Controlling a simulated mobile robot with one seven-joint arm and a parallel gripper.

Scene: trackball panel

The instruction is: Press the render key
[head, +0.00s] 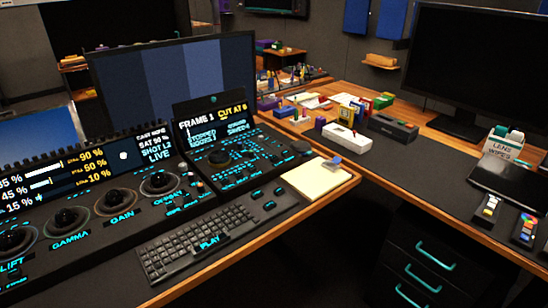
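I cannot pick out a key that reads as render; most key labels are too small to read. The trackball panel (95,232) fills the lower left, with trackballs marked lift, gamma and gain and one more ball to their right. Right of it is a jog-wheel panel (236,171) with many small teal-lit keys. Its small screen (212,121) reads "FRAME 1" and "CUT AT 8". Small teal-marked keys (269,205) sit right of the keyboard. My gripper is not in view.
A large monitor (175,85) stands behind the panels. A yellow notepad (318,180) lies at the desk's right end. The right desk holds another monitor (470,65), a lens wipes box (503,145), a tablet (510,182) and small boxes. Drawers (425,260) stand below.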

